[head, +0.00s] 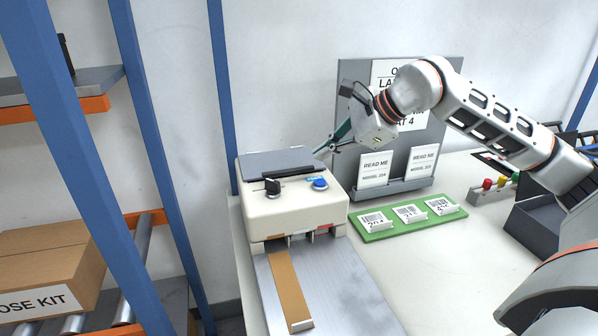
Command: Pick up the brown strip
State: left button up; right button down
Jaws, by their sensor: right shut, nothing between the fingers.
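The brown strip (288,287) lies lengthwise on the grey metal plate (338,284) in front of a cream machine (292,211). Its far end meets the machine's front slot, and its near end has a small pale block. My right gripper (322,152) is behind the machine's right rear corner, well away from the strip. Its fingers are shut and partly hidden by the machine's top. My left gripper is not in view.
The machine has a black knob (272,187) and a blue button (320,184) on top. A green tray (374,235) with several barcode cards sits to the right. A grey board (445,135) with paper cards stands behind. A cardboard box (45,255) rests on the left rack.

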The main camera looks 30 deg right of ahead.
aim_at(298, 319)
jog(key=k, duration=1)
